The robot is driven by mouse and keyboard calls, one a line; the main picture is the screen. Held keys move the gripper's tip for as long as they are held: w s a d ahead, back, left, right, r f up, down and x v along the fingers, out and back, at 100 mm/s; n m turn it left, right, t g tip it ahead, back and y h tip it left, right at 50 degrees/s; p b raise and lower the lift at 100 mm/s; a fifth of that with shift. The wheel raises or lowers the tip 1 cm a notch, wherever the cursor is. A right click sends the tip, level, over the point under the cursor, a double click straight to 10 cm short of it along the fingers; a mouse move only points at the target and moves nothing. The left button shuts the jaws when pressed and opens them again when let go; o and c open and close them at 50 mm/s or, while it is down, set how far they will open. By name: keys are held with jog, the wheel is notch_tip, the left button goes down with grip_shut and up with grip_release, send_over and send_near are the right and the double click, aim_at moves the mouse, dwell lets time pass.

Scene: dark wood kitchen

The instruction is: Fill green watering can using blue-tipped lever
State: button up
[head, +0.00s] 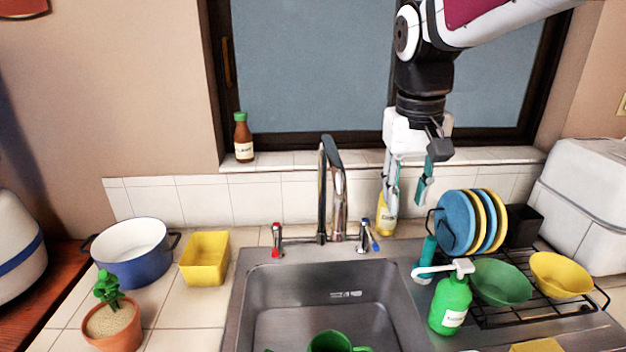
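The green watering can (330,342) sits in the sink basin at the bottom edge of the head view, and only its top part shows. The blue-tipped lever (367,238) is at the right of the faucet (323,190), behind the basin. A red-tipped lever (277,240) is at the faucet's left. My gripper (407,192) hangs fingers down, above and to the right of the blue-tipped lever in the picture. Its two teal fingers are apart, with nothing seen between them. No water is seen coming from the faucet.
A yellow bottle (386,221) stands behind the left finger, partly hidden. A green soap bottle (450,304) and a dish rack with plates (456,222) and bowls (500,283) are right of the sink (233,310). A blue pot (132,262), yellow container (204,268) and potted plant (113,328) stand left.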

jog(key=g+p, duration=0.1)
send_over(375, 241)
notch_tip(375, 241, down, 5)
jog(key=shift+y, duration=0.4)
notch_tip(375, 241, down, 14)
jog(key=shift+f+p, duration=0.15)
jog(key=shift+p, duration=0.65)
grip_shut()
